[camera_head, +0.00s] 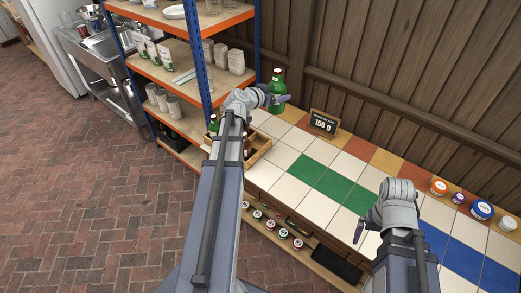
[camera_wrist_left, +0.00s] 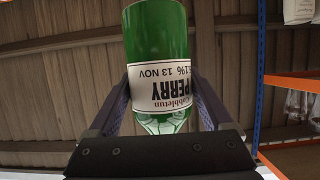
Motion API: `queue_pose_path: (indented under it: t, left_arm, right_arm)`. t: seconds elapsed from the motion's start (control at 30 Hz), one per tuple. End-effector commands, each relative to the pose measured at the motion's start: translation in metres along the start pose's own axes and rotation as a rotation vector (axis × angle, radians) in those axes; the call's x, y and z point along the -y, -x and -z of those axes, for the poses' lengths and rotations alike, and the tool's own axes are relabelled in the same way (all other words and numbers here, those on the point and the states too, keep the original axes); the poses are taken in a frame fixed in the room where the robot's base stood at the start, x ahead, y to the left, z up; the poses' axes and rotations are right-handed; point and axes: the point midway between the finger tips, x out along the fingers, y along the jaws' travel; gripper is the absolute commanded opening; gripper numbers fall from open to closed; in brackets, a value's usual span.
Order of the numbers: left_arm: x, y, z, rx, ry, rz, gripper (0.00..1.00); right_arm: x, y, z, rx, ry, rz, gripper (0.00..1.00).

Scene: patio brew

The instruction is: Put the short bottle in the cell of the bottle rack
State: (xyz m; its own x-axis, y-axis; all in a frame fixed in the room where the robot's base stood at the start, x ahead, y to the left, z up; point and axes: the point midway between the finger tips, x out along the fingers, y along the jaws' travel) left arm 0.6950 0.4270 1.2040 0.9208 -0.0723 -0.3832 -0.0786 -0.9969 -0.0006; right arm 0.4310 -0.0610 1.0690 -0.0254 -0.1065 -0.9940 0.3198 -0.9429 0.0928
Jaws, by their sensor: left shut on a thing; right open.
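A green short bottle (camera_head: 278,86) with a white label is held up at the back end of the tiled counter. My left gripper (camera_head: 272,98) is shut on it. In the left wrist view the bottle (camera_wrist_left: 157,35) sits between both fingers, its label reading upside down. The wooden bottle rack (camera_head: 262,153) stands on the counter's left end, below and in front of the held bottle. Dark bottles (camera_head: 214,125) stand in it, and my left arm hides part of it. My right gripper (camera_head: 366,226) is open and empty over the counter's front part.
An orange and blue shelf (camera_head: 200,75) with bags and jars rises close to the left of my left gripper. A small black sign (camera_head: 323,123) stands by the wooden fence. Several tubs (camera_head: 481,210) stand at the right. The counter's middle tiles are clear.

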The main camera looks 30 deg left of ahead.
Motion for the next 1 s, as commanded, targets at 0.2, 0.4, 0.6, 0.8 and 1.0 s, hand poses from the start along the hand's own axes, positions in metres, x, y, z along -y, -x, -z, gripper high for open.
queue_pose_path:
  t: [0.2, 0.4, 0.6, 0.8, 1.0]
  left_arm:
    - [0.001, -0.008, -0.02, -0.001, 0.001, 0.001, 0.0]
    - [0.001, -0.018, -0.045, -0.001, 0.001, 0.001, 0.0]
    - [0.001, -0.035, -0.084, -0.001, 0.001, 0.001, 0.0]
    - [0.001, -0.053, -0.129, -0.001, 0.001, 0.001, 0.0]
    - [0.001, -0.071, -0.172, -0.001, 0.001, 0.001, 0.0]
  right_arm:
    - [0.002, -0.021, 0.001, 0.0, 0.001, 0.0, 1.0]
    - [0.005, -0.048, 0.003, 0.0, 0.001, 0.0, 1.0]
    - [0.009, -0.091, 0.005, 0.0, 0.002, 0.0, 1.0]
    - [0.013, -0.139, 0.008, 0.0, 0.004, -0.001, 1.0]
    - [0.017, -0.185, 0.011, 0.0, 0.005, -0.001, 1.0]
